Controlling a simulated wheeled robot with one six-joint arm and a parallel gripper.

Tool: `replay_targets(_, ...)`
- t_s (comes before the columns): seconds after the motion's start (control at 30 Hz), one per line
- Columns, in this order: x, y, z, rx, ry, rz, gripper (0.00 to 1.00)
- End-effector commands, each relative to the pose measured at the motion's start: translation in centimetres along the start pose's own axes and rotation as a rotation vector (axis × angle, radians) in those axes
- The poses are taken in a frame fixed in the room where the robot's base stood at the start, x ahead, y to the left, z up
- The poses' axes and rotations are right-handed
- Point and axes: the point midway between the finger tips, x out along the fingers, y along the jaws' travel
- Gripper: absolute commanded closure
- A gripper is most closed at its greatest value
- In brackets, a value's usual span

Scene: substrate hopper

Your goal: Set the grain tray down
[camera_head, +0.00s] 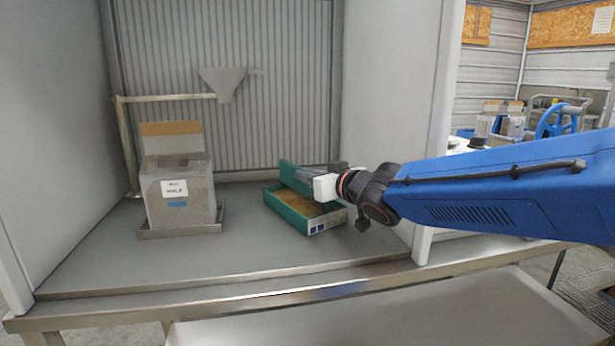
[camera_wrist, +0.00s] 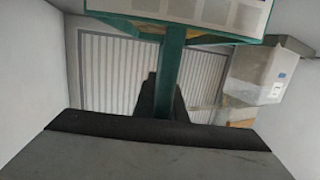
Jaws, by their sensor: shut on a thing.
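The grain tray (camera_head: 327,222) is a green, low-sided box with brown grain and a white label on its front. It is at the right of the bay floor; I cannot tell whether it touches the floor or hangs just above it. My gripper (camera_head: 308,174) reaches in from the right and is shut on the tray's raised green wall. In the wrist view the dark fingers (camera_wrist: 168,98) are around a green strip, with the labelled tray side (camera_wrist: 215,12) at the top. The fingertips are partly hidden in the head view.
A grey hopper box (camera_head: 180,205) with a label stands in a shallow metal pan (camera_head: 205,228) on the left. A metal rail (camera_head: 127,150) and a grey scoop-shaped piece (camera_head: 222,83) are behind it. Bare floor (camera_head: 240,250) lies between box and tray. Side walls bound the bay.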

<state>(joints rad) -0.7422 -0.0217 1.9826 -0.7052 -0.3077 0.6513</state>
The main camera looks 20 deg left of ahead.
Motion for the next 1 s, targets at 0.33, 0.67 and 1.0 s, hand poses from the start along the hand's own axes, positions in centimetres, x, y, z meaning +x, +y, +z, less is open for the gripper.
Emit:
replay_targets(0.33,0.0,0.0,0.1,0.0,0.001,-0.001,1.0)
replay_targets(0.67,0.1,0.0,0.3,0.0,0.0,-0.001,0.7)
replay_targets(1.0,-1.9,0.0,-0.1,-0.001,0.001,0.0,0.7)
